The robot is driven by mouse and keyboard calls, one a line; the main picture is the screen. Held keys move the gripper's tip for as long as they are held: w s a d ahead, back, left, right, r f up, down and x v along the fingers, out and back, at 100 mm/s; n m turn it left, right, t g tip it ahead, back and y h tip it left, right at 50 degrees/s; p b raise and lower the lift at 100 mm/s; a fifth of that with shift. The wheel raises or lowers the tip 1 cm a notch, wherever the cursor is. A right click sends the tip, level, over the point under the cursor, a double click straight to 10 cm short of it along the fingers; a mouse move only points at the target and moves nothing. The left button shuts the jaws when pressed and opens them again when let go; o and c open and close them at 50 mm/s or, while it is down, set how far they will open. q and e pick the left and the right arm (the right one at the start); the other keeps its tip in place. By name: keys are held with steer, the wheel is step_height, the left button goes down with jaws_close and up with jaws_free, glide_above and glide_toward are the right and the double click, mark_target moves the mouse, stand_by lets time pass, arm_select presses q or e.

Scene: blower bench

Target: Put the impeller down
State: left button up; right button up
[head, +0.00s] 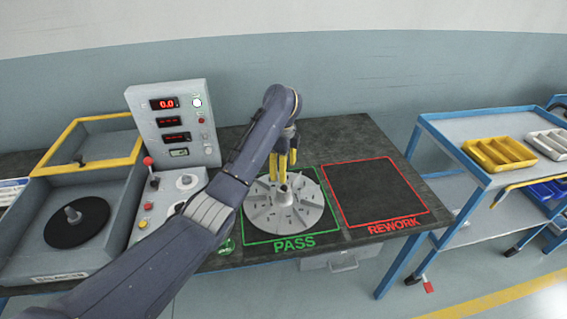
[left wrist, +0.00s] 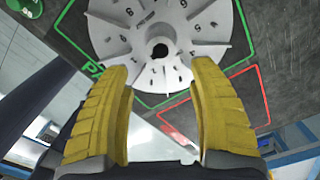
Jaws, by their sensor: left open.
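The impeller (head: 303,216), a light grey finned disc with a central hub, lies flat inside the green PASS square (head: 262,239) on the dark bench. It also shows at the top of the left wrist view (left wrist: 190,22), its hub hole facing the camera. My left gripper (head: 284,176) is above the hub, fingers pointing down. My right gripper is in neither view.
The red REWORK square (head: 375,190) right of PASS is empty. The balancer (head: 70,260) with its black spindle plate stands at the left, beside the control panel (head: 172,122) reading 0.0. A blue-framed cart (head: 470,185) with yellow and white trays stands at the right.

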arm_select(q)
steer(key=shift+r, duration=1.15)
